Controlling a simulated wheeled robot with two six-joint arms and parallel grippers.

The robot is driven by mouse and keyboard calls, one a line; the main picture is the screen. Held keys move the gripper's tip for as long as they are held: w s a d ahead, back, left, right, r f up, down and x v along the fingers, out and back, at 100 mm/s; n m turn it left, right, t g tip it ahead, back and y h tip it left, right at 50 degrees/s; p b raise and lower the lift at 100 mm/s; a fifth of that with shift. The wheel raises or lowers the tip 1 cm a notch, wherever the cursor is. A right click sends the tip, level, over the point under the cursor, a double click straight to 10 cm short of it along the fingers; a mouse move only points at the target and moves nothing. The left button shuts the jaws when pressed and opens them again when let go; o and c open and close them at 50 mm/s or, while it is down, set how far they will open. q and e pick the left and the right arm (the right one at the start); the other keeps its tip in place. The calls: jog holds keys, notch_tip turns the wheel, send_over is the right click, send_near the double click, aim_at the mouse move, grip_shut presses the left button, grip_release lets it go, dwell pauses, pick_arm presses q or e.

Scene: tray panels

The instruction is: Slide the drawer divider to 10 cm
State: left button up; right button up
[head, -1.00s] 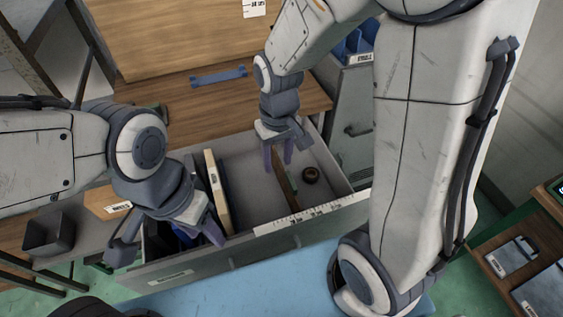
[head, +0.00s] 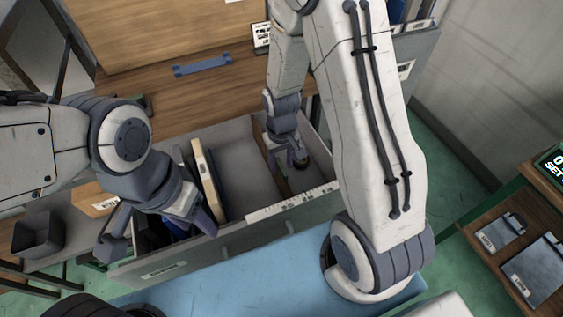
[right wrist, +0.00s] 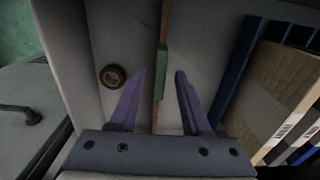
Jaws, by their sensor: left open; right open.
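The drawer (head: 235,240) is pulled out and has a white scale strip (head: 290,203) on its front rim. A thin brown divider (head: 262,150) stands in it; in the right wrist view the divider (right wrist: 165,22) carries a green piece (right wrist: 161,60). My right gripper (head: 285,158) is open over the drawer; in the right wrist view its purple fingers (right wrist: 160,78) appear on either side of the divider, with gaps showing. I cannot tell how deep they reach. My left gripper (head: 202,222) is open at the drawer's front left, by a cream panel (head: 204,178).
A round brown object (right wrist: 112,76) lies on the drawer floor beside the divider. Dark blue items (head: 172,228) fill the left compartment. A grey bin (head: 38,235) stands at left. A wooden worktop (head: 170,103) with a blue bar (head: 202,65) lies behind.

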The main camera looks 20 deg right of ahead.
jog(key=shift+c, duration=0.3)
grip_shut()
dwell(1.2)
